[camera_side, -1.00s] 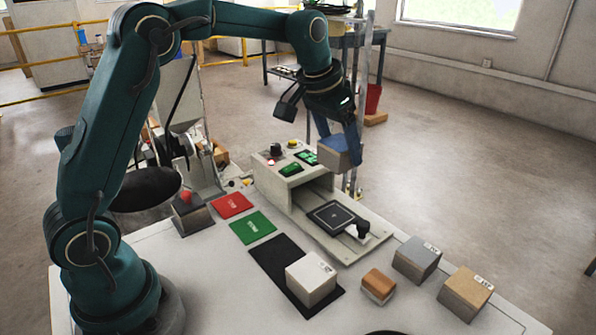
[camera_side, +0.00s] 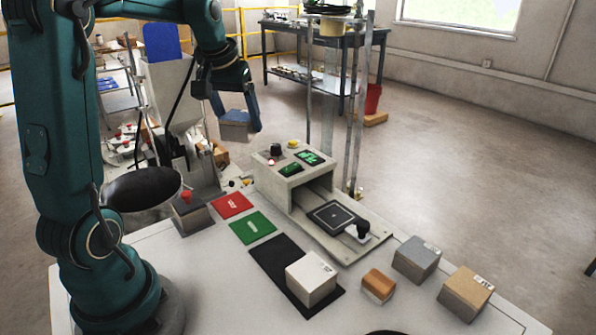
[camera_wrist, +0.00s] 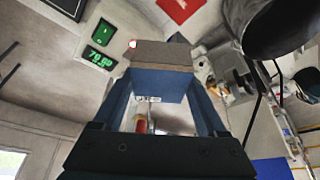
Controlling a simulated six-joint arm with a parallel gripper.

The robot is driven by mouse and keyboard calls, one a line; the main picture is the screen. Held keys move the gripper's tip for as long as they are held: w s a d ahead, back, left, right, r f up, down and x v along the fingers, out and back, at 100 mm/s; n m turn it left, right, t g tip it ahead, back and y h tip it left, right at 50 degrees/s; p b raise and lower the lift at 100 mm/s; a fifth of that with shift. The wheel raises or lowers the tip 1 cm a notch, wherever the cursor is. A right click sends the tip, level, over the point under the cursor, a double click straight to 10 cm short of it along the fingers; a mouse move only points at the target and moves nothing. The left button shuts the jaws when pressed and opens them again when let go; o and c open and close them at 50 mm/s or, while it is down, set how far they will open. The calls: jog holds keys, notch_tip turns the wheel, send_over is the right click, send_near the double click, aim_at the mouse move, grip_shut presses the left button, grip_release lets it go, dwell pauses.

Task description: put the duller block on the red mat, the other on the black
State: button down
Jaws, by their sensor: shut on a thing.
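A bare green mat (camera_side: 253,227) lies between the red and black mats. An orange-brown block (camera_side: 378,286), a grey block (camera_side: 417,259) and a tan block (camera_side: 466,293) stand at the right. A box with a red button (camera_side: 189,215) stands left of the red mat.

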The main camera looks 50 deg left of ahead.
jog(key=shift+n, duration=0.8)
jog(key=shift+s+a+f, duration=0.35)
jog(key=shift+s+f, duration=0.2)
jog(key=shift+f, duration=2.2)
jog(key=shift+s+a+f, duration=0.35)
jog(key=shift+s+f, duration=0.15)
jog(key=shift+f, duration=2.3)
jog(key=shift+s+a+f, duration=0.35)
jog(key=shift+s+f, duration=0.2)
jog(key=shift+f, duration=2.2)
jog(key=shift+f, duration=0.25)
grip_release()
jog(key=shift+r, duration=3)
jog(key=shift+d, duration=0.1)
